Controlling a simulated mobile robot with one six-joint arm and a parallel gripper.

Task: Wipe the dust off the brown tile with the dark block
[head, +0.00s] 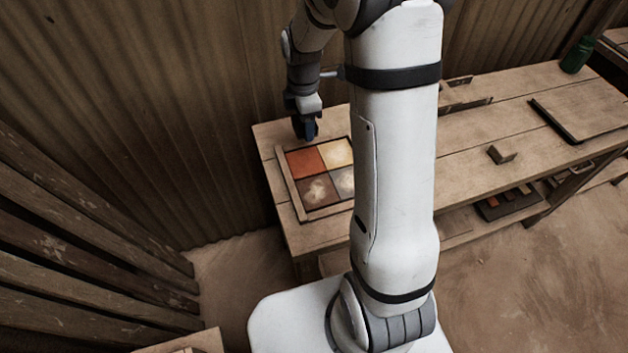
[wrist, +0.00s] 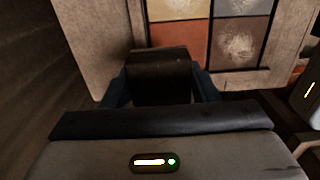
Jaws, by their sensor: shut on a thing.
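The brown tile (head: 318,191) is the near left square of a framed set of tiles on the bench, with a pale dust patch on it. It also shows in the wrist view (wrist: 240,42), dusty. My gripper (head: 306,128) is over the bench's far left part, just beyond the red tile, off the brown tile. In the wrist view my gripper (wrist: 160,85) is shut on the dark block (wrist: 160,68), held between both fingers. The block's underside is hidden, so I cannot tell whether it touches anything.
The red tile (head: 306,163), cream tile (head: 336,153) and dusty grey tile (head: 344,182) share the wooden frame (head: 290,187). A corrugated wall (head: 200,110) stands close behind. A small wooden block (head: 502,152), a board (head: 585,108) and a green container (head: 577,55) are to the right.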

